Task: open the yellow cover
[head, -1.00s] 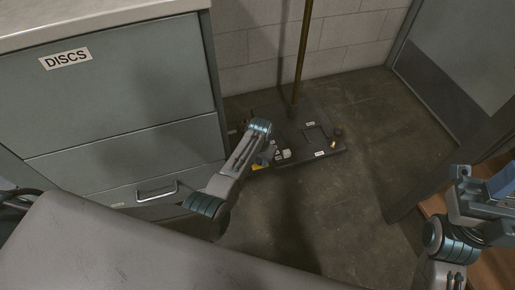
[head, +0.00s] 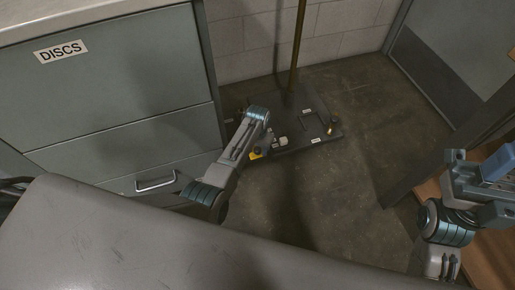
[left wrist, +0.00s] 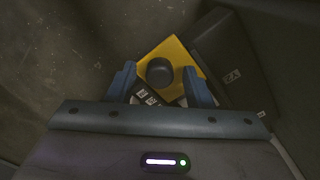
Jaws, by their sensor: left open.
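The yellow cover (left wrist: 178,52) is a flat yellow plate with a round black knob (left wrist: 159,71) on it, seen in the left wrist view. In the head view a small patch of the yellow cover (head: 254,155) shows at the left front of the black floor base, partly hidden by my left arm. My left gripper (left wrist: 160,75) is open, with its blue fingers on either side of the knob. I cannot tell whether they touch it. My right gripper (head: 488,182) is at the right edge of the head view, away from the cover; its jaw state is unclear.
The black base (head: 300,138) carries an upright brown pole (head: 298,50) and several small parts. A grey cabinet (head: 105,85) labelled DISCS stands at the left. A grey surface (head: 130,245) fills the front. Bare floor (head: 370,130) lies right of the base.

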